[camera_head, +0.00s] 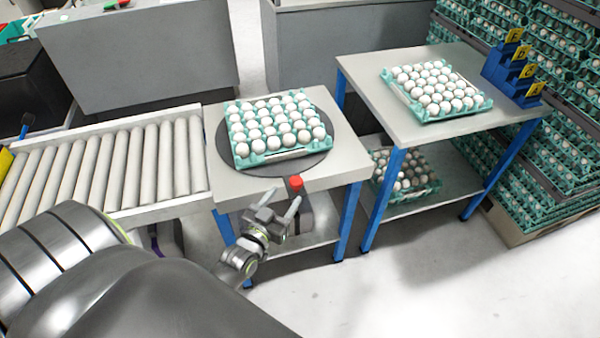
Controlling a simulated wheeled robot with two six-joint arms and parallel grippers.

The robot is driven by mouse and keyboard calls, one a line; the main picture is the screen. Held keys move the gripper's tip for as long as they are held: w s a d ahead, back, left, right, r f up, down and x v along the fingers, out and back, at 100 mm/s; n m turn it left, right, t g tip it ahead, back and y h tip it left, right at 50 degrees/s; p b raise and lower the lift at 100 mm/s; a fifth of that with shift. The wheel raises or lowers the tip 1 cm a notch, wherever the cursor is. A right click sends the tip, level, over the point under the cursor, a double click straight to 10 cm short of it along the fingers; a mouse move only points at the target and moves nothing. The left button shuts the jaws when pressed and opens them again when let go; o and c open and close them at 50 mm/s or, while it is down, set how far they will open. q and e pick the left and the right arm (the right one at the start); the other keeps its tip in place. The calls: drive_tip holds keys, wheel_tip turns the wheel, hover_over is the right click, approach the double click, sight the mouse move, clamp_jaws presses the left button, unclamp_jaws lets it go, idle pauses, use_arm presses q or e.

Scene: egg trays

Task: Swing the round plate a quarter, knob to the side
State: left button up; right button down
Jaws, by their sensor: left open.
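The round plate (222,142) is a dark grey disc lying flat on the small table with the blue legs. A teal tray (268,157) full of white eggs sits on it and hides most of its surface. A red knob (295,182) shows at the table's front edge, on top of a dark grey piece (304,213); I cannot tell how it joins the plate. My left gripper (281,202) is open and empty, its two fingers apart, just in front of the table edge and close to the knob. My right gripper is not in view.
A roller conveyor (112,212) adjoins the table on the left. A second table (370,93) at right bears another egg tray (399,95) and blue steps (502,72) with yellow labels. Stacked egg trays (550,150) stand far right. The floor (400,285) in front is clear.

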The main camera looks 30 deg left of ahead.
use_arm(q)
drive_tip(key=w, duration=0.6)
drive_tip(key=w+p, duration=0.1)
drive_tip(key=w, duration=0.2)
drive_tip(key=shift+w+a, duration=0.1)
drive_tip(key=shift+a, duration=0.25)
clamp_jaws()
